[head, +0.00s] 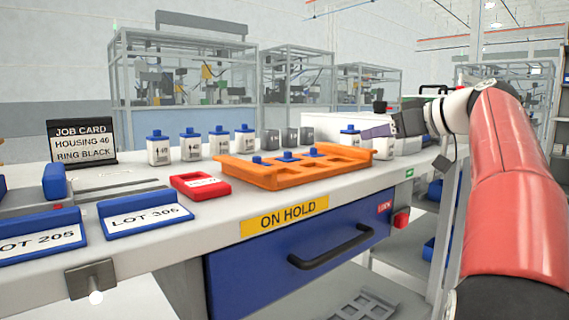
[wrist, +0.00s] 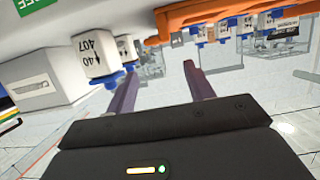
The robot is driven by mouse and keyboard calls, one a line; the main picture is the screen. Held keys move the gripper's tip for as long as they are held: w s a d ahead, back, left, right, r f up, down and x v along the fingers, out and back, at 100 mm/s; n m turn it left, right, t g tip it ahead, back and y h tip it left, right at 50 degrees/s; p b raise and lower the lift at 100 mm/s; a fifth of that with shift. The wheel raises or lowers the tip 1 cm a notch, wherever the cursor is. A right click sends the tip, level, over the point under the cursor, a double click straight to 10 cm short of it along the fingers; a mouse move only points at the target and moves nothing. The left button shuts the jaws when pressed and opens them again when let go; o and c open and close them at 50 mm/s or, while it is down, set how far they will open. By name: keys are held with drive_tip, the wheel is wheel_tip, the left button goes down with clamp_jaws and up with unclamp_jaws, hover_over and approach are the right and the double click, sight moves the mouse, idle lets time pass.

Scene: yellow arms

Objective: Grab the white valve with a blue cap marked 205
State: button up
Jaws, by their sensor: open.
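Several white valves with blue caps stand upright along the back of the bench in the head view, including the leftmost one (head: 159,151); their marks are too small to read there. One more white valve (head: 348,141) stands right of the grey blocks, beside my gripper (head: 368,131). In the wrist view, which is upside down, a white valve (wrist: 91,57) with a blue cap reads 40 and 407. It is left of my gripper (wrist: 160,72), outside the fingers. The fingers are apart with nothing between them. I cannot read 205 on any valve.
An orange tray (head: 240,177) holds blue-capped parts. Grey blocks (head: 290,138) stand behind it. A red tray (head: 201,186), blue LOT 205 (head: 40,238) and LOT 305 (head: 145,217) holders, and a job card (head: 82,142) are left. A blue ON HOLD drawer (head: 260,265) is below.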

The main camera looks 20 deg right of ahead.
sight(352, 147)
drive_tip(key=x, duration=0.2)
drive_tip(key=f+x, duration=0.1)
drive_tip(key=x, duration=0.5)
drive_tip(key=shift+s+a+f+b, duration=0.15)
drive_tip(key=shift+s+a+b, duration=0.1)
drive_tip(key=shift+b, duration=0.15)
clamp_jaws()
